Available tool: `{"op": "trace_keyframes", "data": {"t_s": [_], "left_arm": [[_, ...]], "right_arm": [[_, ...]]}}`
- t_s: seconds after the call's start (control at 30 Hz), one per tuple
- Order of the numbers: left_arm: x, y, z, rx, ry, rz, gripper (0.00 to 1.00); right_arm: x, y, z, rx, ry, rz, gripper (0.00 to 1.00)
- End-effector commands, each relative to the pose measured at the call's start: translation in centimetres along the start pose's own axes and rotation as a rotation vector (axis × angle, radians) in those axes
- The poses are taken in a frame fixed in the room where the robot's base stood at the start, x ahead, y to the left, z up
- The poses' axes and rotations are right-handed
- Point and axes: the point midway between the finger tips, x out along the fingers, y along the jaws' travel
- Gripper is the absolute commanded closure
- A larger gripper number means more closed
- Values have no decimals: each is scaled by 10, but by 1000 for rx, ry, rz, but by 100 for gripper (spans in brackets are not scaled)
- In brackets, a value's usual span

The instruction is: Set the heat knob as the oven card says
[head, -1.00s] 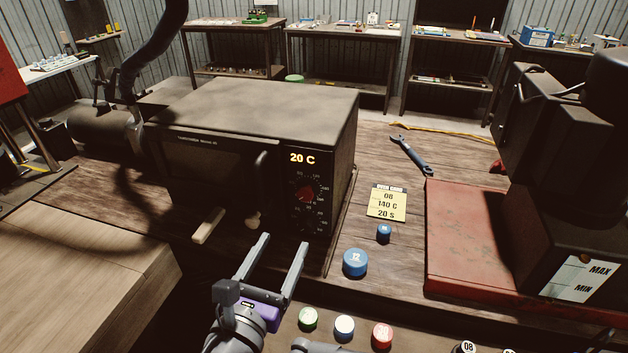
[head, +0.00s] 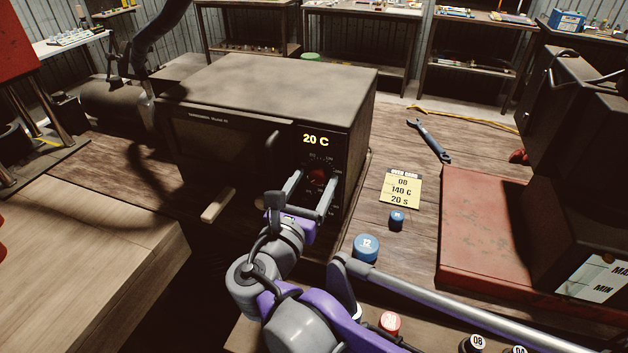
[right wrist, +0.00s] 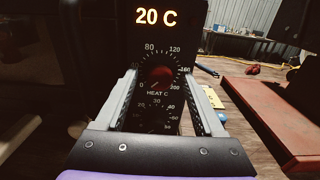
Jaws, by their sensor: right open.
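The oven (head: 270,85) is a dark box whose lit display (head: 316,139) reads 20 C; the same display (right wrist: 157,17) shows in the right wrist view. Its red heat knob (head: 318,174) sits below, inside a scale from 0 to 200 marked HEAT C. In the right wrist view the knob (right wrist: 157,77) lies between my finger tips, near the left end of the scale. My right gripper (head: 314,182) is open in front of it, one finger on each side; contact cannot be told. My left gripper is not in view.
A second dial (right wrist: 157,108) lies below the heat knob, partly hidden by my gripper. A blue cap marked 12 (head: 367,248) and a smaller blue cap (head: 396,221) stand right of the oven. A wrench (head: 430,140) and a red plate (head: 480,235) lie farther right.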

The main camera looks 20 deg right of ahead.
Motion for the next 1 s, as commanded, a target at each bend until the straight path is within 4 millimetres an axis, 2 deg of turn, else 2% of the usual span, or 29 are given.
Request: {"op": "trace_keyframes", "data": {"t_s": [0.37, 0.73, 1.0], "left_arm": [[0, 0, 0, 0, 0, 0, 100], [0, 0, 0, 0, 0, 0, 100], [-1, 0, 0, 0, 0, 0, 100]], "right_arm": [[6, 0, 0, 0, 0, 0, 31], [6, 0, 0, 0, 0, 0, 98], [6, 0, 0, 11, 0, 0, 100]]}}
